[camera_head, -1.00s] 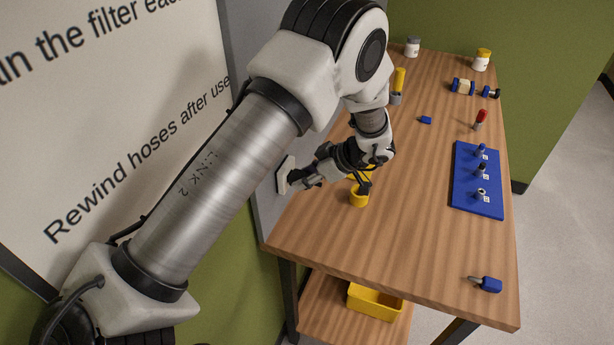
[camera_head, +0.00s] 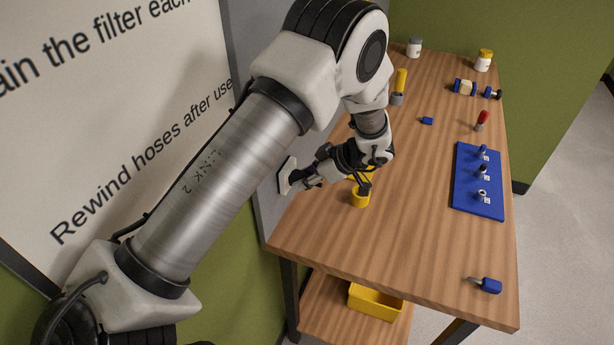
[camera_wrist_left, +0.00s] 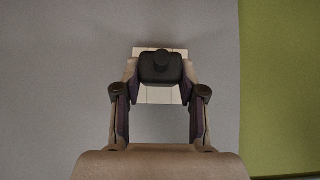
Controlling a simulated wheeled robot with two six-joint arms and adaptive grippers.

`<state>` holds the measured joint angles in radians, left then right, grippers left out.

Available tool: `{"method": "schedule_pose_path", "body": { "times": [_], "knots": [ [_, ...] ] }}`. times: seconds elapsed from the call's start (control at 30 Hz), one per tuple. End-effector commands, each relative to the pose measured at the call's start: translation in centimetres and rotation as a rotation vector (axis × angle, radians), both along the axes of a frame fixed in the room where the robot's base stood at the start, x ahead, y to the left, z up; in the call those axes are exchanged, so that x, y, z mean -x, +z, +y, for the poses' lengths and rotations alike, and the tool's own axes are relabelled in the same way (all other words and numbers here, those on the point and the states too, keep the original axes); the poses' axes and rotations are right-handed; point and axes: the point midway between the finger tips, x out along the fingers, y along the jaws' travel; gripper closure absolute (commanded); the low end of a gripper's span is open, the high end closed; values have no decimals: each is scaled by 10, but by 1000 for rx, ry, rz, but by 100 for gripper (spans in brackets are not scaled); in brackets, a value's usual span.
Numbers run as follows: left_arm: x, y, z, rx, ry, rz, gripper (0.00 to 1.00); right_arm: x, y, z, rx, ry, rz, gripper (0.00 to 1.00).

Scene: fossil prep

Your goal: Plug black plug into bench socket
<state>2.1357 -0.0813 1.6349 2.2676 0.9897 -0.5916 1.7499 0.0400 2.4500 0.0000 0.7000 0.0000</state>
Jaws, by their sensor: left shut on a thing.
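The black plug (camera_wrist_left: 160,67) is between the fingertips of my left gripper (camera_wrist_left: 160,80) in the left wrist view. Its rounded back with a round stub faces the camera. The white bench socket plate (camera_wrist_left: 153,97) is directly behind it on the grey panel, and the plug covers its upper middle. In the head view the socket plate (camera_head: 286,176) is on the panel at the bench's left edge, with my left gripper (camera_head: 297,180) up against it. The plug is hard to make out there. Whether its pins are in the socket cannot be seen. My right gripper is not in view.
A yellow cup (camera_head: 360,198) stands on the wooden bench (camera_head: 410,215) close to the left gripper. The middle of the bench is clear.

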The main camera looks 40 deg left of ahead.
Motion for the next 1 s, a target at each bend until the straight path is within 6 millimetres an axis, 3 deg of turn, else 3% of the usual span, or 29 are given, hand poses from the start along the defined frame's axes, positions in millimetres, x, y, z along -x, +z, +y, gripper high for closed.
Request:
{"method": "schedule_pose_path", "body": {
  "times": [1.0],
  "knots": [
    [0,1,-1,-1,-1,0,100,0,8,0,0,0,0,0]
  ]
}}
